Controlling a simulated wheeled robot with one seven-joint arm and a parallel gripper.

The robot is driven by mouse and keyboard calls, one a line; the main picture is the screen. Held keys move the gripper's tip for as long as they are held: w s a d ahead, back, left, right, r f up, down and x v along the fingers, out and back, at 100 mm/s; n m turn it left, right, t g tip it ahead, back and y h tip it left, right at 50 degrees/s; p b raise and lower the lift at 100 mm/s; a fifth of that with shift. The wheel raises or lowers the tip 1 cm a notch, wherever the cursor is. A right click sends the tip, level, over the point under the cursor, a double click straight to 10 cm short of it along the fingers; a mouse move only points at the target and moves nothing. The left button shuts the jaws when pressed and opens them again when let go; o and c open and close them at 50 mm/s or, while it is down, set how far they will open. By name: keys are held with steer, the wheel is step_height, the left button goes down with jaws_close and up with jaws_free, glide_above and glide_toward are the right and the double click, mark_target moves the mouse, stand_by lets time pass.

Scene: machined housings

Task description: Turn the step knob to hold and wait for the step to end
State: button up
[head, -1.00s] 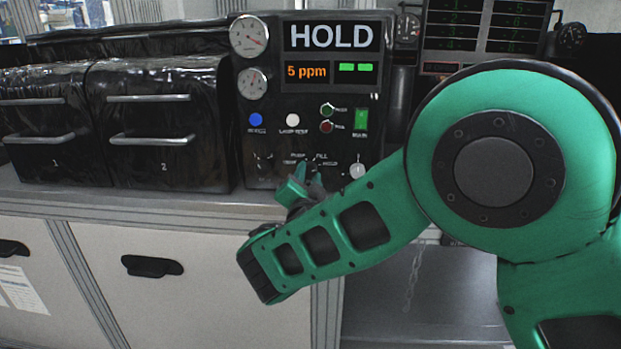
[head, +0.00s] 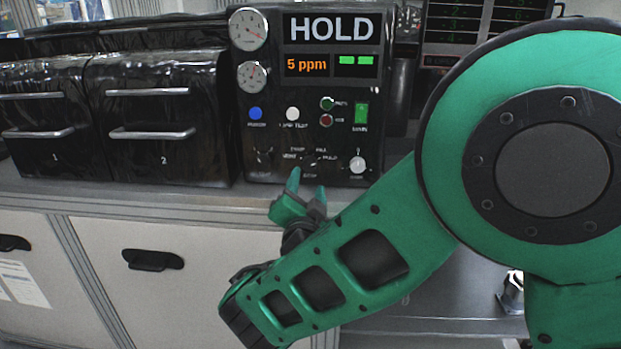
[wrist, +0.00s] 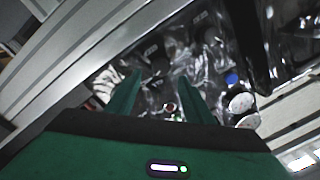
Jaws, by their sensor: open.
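The black control panel (head: 378,95) stands upright on the bench. Its display (head: 330,28) reads HOLD, above an orange "5 ppm" and two green bars. The step knob (head: 309,162) is a small dark knob low on the panel, with labels around it; its exact pointer direction is too small to read. My gripper (head: 306,190) is open and empty, just below and in front of the knob, apart from it. In the wrist view my two green fingers (wrist: 160,93) are spread toward the panel, with nothing gripped between them.
Two black drawer units (head: 155,120) numbered 1 and 2 stand left of the panel. Two gauges, a blue button (head: 255,113), a white button (head: 292,114), a green switch (head: 361,113) and a white knob (head: 357,164) are close by on the panel.

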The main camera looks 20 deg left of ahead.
steer(key=shift+v, duration=1.4)
